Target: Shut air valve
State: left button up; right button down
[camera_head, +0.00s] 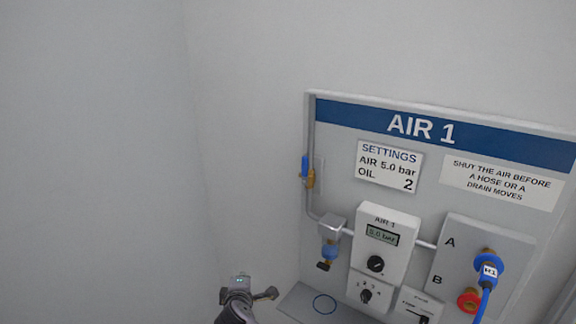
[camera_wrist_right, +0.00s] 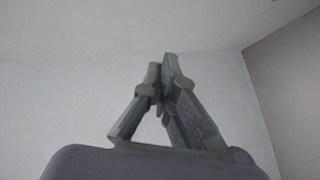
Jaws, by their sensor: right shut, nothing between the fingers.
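The air valve (camera_head: 310,178) is a brass body with a blue lever (camera_head: 304,166) on the vertical grey pipe at the left side of the AIR 1 panel. The lever stands upright, in line with the pipe.
The AIR 1 panel (camera_head: 340,200) carries a gauge unit (camera_head: 384,240) reading 5.0 bar, a filter bowl (camera_head: 330,250), and ports A and B with a blue hose (camera_head: 484,300) at A. A grey shelf (camera_head: 300,300) juts out below. The wall left of the panel is clear.

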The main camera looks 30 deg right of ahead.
aim_at(305, 171)
jog(key=s+d+r+m+h, duration=0.1)
jog(key=d+r+h, duration=0.2)
jog(key=r, duration=1.2)
jog(key=s+d+r+m+h, duration=0.1)
jog(key=d+r+h, duration=0.3)
jog(key=r, duration=1.2)
jog(key=shift+m+t, duration=0.3)
jog(key=shift+m, duration=0.2)
jog(key=shift+d, duration=0.1)
jog(key=p+x, duration=0.4)
jog(key=x, duration=0.6)
jog(key=s, duration=0.1)
jog(key=s+d+p, duration=0.1)
jog(key=s+p, duration=0.1)
jog(key=shift+s+d, duration=0.3)
jog(key=shift+s, duration=0.1)
